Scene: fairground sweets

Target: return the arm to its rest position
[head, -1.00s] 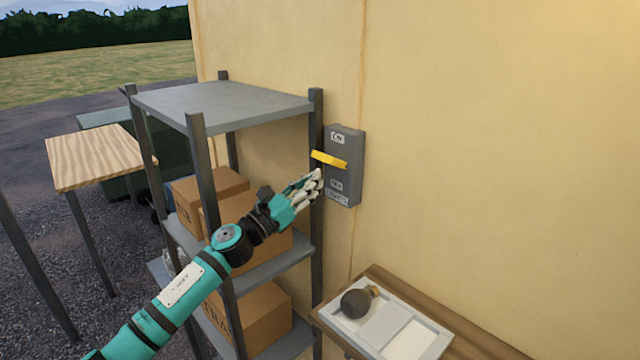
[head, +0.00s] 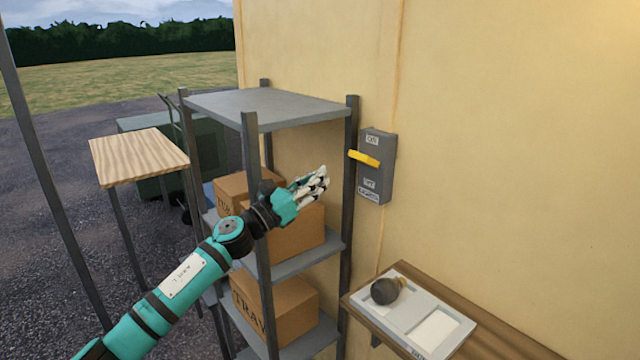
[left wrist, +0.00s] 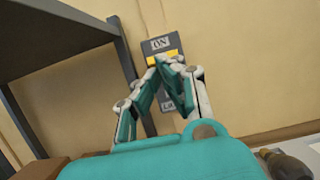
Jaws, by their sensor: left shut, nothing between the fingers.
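My left gripper (head: 316,183) is in front of the grey shelf unit, shut and empty, its fingers pointing toward the wall. In the left wrist view its fingertips (left wrist: 168,62) meet in front of the switch box. The grey switch box (head: 376,180) is on the cream wall, right of the gripper and apart from it. Its yellow lever (head: 364,158) sticks out below the upper label. The left wrist view also shows the box (left wrist: 160,46), its upper label reading ON, with the lever partly behind the fingers. My right gripper is not in view.
The shelf unit (head: 262,104) with cardboard boxes (head: 290,310) stands close behind my left arm. A wooden ledge (head: 480,338) at lower right bears a white tray (head: 455,322) and a dark round bulb-like object (head: 385,291). A wood-topped table (head: 138,155) stands at left.

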